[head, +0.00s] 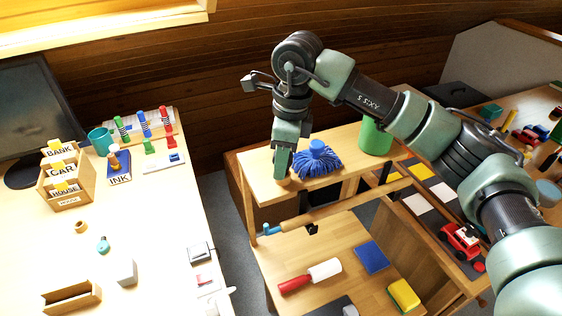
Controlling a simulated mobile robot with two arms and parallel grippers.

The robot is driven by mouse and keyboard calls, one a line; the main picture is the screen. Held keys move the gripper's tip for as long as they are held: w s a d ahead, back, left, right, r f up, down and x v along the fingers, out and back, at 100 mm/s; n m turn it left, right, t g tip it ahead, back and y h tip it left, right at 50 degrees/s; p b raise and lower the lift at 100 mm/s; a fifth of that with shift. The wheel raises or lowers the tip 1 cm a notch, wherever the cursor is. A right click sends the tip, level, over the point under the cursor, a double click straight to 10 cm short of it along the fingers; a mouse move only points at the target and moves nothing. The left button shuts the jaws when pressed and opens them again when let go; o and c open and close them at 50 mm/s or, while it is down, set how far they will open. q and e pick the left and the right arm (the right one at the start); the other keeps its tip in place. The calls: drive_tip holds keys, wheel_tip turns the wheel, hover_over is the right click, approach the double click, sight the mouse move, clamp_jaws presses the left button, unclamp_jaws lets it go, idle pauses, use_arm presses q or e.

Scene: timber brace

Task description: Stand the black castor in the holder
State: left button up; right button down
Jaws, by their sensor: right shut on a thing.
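My right gripper (283,168) points down over the left end of the upper wooden shelf (255,170). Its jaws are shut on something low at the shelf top. A small tan bit shows at the fingertips, and the rest is hidden by the fingers. A small black piece (312,229) sits against the round wooden rail below the shelf; I cannot tell whether it is the black castor. No holder for the castor can be made out with certainty. My left gripper is not in view.
A blue bristled brush (318,160) lies right beside the gripper, and a green cylinder (375,137) stands further right. The lower bench holds a red-and-white roller (310,276), a blue pad (371,257) and a yellow sponge (404,295). A cluttered desk (150,225) is at the left.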

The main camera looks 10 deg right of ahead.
drive_tip(key=shift+s+f, duration=0.2)
drive_tip(key=shift+f, duration=0.15)
drive_tip(key=c, duration=1.1)
unclamp_jaws()
drive_tip(key=shift+w, duration=0.1)
drive_tip(key=shift+o, duration=0.2)
drive_tip(key=r, duration=0.2)
drive_tip(key=r+b, duration=0.1)
drive_tip(key=r, duration=0.2)
drive_tip(key=d+r, duration=0.1)
drive_tip(key=r, duration=0.2)
drive_tip(key=shift+r, duration=0.25)
